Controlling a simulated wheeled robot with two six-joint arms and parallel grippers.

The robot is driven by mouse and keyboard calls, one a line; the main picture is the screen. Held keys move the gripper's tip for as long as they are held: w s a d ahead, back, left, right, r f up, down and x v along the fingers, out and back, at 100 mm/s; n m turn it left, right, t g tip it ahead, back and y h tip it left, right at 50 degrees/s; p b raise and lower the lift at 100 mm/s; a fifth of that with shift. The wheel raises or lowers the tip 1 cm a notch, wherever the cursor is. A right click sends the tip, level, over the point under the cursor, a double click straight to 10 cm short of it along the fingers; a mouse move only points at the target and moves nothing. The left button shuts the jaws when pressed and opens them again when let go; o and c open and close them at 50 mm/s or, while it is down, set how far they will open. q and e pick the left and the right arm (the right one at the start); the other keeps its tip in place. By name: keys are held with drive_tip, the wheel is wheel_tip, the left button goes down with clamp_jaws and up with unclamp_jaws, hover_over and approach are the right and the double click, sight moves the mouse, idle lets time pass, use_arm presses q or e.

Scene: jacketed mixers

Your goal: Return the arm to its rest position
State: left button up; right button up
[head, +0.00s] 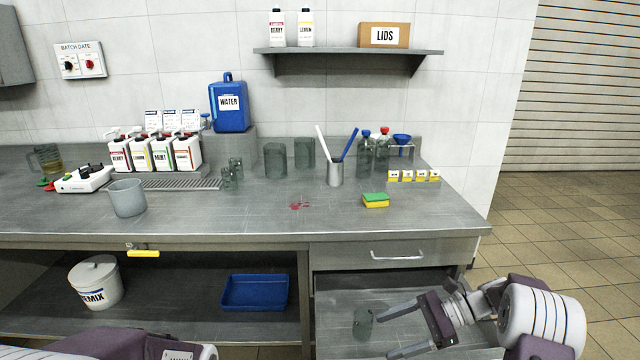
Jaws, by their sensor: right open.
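My right gripper (388,334) is at the lower right, with its two grey fingers spread apart and nothing between them. Its fingers point left, over or in front of an open lower compartment (425,300) below the closed drawer (397,256). A clear glass (362,323) stands in that compartment, just left of the fingertips and seemingly apart from them. Part of my left arm (130,345) shows at the bottom left edge; its gripper is out of the frame.
The steel counter (250,212) holds a grey pot (127,198), pump bottles (155,152), glass jars, a utensil cup (335,173) and a sponge (375,200). A red spill (299,205) marks its top. A blue tray (254,292) and a white bucket (96,283) sit below. Floor at right is clear.

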drive_tip(key=s+a+f+n+g+h+b, duration=0.1)
drive_tip(key=s+a+f+n+h+b, duration=0.1)
drive_tip(key=s+a+n+h+b, duration=0.3)
drive_tip(key=s+a+f+n+g+h, duration=0.1)
drive_tip(key=s+a+f+g, duration=0.15)
drive_tip(key=s, duration=0.45)
drive_tip(key=s+d+f+n+t+h+b, duration=0.1)
drive_tip(key=s+d+f+n+t+h, duration=0.3)
drive_tip(key=s+d+f+n+h, duration=0.4)
drive_tip(key=w+r+n+y+p, duration=0.1)
drive_tip(key=w+r+n+p, duration=0.1)
drive_tip(key=r+p, duration=2.9)
drive_tip(key=shift+w+d+r+t, duration=0.2)
drive_tip(key=shift+w+d+t, duration=0.1)
drive_tip(key=shift+w+t, duration=0.2)
drive_tip(key=shift+p, duration=0.3)
drive_tip(key=shift+c, duration=0.3)
